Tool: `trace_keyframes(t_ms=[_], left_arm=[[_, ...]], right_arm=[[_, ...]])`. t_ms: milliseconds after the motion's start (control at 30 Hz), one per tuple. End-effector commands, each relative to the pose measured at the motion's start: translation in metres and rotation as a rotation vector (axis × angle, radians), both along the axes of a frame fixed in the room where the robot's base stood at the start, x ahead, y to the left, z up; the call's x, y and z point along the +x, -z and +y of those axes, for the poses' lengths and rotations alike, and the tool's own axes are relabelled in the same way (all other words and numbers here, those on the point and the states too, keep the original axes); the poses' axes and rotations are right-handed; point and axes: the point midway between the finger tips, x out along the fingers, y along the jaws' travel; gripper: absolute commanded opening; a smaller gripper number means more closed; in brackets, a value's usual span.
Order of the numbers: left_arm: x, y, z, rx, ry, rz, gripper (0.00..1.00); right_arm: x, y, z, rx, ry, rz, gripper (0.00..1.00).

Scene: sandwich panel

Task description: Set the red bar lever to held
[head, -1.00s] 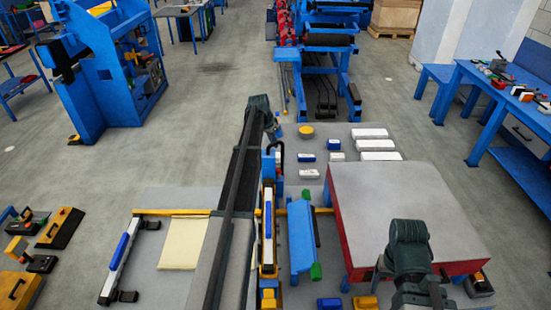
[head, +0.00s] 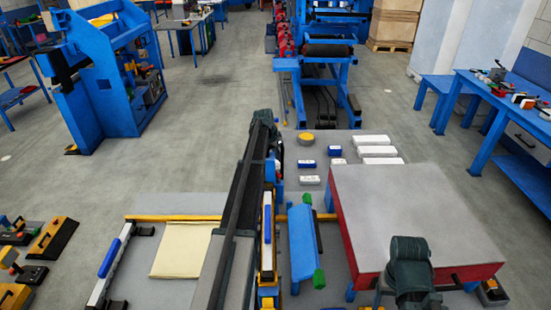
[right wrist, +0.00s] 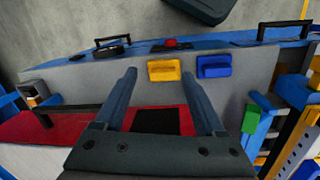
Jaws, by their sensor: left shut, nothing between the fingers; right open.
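I cannot make out the red bar lever for certain in either view. A small red knob (right wrist: 171,43) sits on the blue edge in the right wrist view, but I cannot tell what it belongs to. My left gripper (head: 277,172) is at the end of the long dark arm, shut and empty, partly hidden by that arm, near the upright blue-and-yellow rail. My right gripper (right wrist: 159,75) is open and empty in the right wrist view, its fingers apart above a grey surface. In the head view only the dark end of my right arm shows, in front of the red-sided table.
The red-sided table with a grey top (head: 405,215) stands at right. A blue panel with green ends (head: 302,240) is left of it. White blocks (head: 379,151) lie behind. A cream sheet (head: 181,255) lies at left. The right wrist view shows yellow (right wrist: 164,70) and blue (right wrist: 214,67) blocks.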

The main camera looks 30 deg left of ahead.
Motion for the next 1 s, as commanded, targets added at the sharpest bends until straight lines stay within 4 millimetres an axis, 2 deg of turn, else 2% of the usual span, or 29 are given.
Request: trace_keyframes(t_ms=[33,167,233,400,1000], left_arm=[[0.004,0.015,0.0,0.0,0.0,0.0,0.0],[0.01,0.033,-0.002,0.0,0.001,0.0,0.0],[-0.008,0.025,0.0,0.0,-0.002,0.0,0.0],[-0.028,0.025,0.005,0.0,0.0,0.0,0.0],[-0.033,0.025,0.008,0.0,-0.035,0.0,0.0]], right_arm=[[0.0,0.015,0.0,0.0,-0.001,0.0,0.72],[0.0,0.033,0.0,0.0,0.0,0.0,0.72],[0.0,0.025,0.0,0.0,0.0,0.0,0.72],[0.0,0.025,0.0,0.0,0.0,0.0,0.72],[0.0,0.025,0.0,0.0,0.0,0.0,0.72]])
